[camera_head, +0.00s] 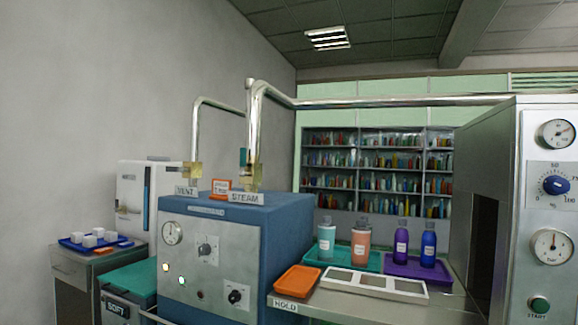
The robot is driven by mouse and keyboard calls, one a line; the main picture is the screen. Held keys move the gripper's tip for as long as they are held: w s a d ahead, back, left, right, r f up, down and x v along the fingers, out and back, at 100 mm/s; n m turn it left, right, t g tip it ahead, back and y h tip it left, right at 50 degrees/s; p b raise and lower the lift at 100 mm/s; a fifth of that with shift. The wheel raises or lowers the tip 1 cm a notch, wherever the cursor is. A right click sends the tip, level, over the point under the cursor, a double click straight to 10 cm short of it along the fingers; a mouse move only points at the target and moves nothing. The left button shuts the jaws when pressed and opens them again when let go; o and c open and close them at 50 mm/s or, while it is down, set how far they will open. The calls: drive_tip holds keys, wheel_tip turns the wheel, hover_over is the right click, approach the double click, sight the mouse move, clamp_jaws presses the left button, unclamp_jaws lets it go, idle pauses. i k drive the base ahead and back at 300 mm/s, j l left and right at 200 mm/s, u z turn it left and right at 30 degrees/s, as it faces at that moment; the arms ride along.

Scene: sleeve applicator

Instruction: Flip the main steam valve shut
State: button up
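The steam valve (254,178) is a small brass fitting at the foot of a shiny vertical pipe (254,130), above the blue machine (290,215). A "STEAM" label (246,198) stands just below it on the machine top. A small teal piece (243,157) shows beside the pipe just above the brass; it may be the valve's lever, but its exact setting is too small to tell. A second brass valve (192,172) sits to the left, over a "VENT" label (186,191). My gripper is not in view.
An orange sign (221,187) stands between the two valves. Right of the machine, a counter holds an orange tray (298,280), a white frame (373,283) and bottles on trays. A grey cabinet with gauges (550,190) is at far right. Air around the valves looks open.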

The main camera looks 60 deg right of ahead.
sight(243, 151)
drive_tip(key=z, duration=1.25)
